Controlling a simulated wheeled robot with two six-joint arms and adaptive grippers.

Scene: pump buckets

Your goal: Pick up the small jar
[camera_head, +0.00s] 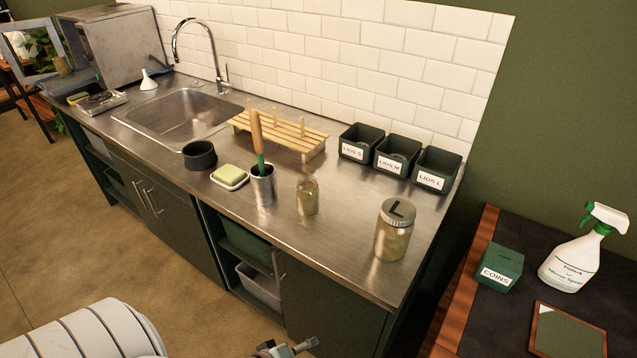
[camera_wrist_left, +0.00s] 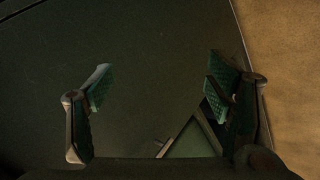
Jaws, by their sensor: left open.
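The small jar (camera_head: 307,198) is clear glass with a dull yellowish tint and no lid that I can see. It stands upright on the steel counter (camera_head: 345,225), to the right of a metal cup (camera_head: 263,188) holding a wooden-handled tool. My left gripper (camera_wrist_left: 160,85) is open and empty in the left wrist view, facing a dark green surface with brown floor at the right. Gripper parts, apparently of the same gripper, show at the bottom edge of the head view, below the counter front and well apart from the jar. My right gripper is out of view.
A larger jar (camera_head: 393,232) with a lid marked L stands right of the small jar. Behind are a wooden rack (camera_head: 285,130) and three lid bins (camera_head: 392,157). A soap dish (camera_head: 229,177) and black bowl (camera_head: 200,155) stand left. Counter in front of the small jar is clear.

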